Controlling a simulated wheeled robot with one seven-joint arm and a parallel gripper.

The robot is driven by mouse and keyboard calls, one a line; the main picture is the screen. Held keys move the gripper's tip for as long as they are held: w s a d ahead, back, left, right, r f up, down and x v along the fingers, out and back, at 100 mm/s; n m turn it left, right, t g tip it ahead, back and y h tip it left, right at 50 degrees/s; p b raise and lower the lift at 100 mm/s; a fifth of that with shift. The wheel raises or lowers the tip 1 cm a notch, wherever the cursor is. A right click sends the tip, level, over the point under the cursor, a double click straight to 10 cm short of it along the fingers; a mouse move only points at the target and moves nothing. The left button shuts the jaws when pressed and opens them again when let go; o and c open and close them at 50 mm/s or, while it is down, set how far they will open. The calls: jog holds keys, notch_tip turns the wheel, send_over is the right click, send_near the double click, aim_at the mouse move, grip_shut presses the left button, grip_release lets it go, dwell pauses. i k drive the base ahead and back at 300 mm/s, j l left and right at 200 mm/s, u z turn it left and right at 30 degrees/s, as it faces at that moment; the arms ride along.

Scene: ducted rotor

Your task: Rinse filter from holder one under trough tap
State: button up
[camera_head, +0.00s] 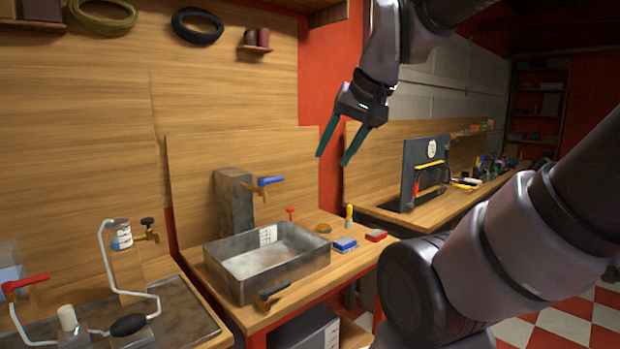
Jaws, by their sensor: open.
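My gripper (333,158) is open and empty. Its two teal fingers point down in the air, above and to the right of the trough. The grey metal trough (228,283) stands on a wooden bench, with a pale inner floor and a small white label on its back wall. A tap with a blue handle (270,181) sticks out from a grey block (233,200) behind it. I see no water running. I cannot tell which thing is the filter or holder one.
A brass valve (150,230) is beside the labelled cylinder, and a red-handled tap (25,284) is at far left. A dark-handled valve (268,298) is at the trough's front. A dark panel (425,165) stands on the farther bench.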

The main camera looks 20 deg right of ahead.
aim_at(261, 182)
jog(key=i+l+u, duration=0.15)
jog(key=u, duration=0.25)
jog(key=i+l+u, duration=0.1)
jog(key=l+u, duration=0.3)
jog(key=i+l+u, duration=0.1)
jog(key=u, duration=0.3)
jog(key=l, duration=0.1)
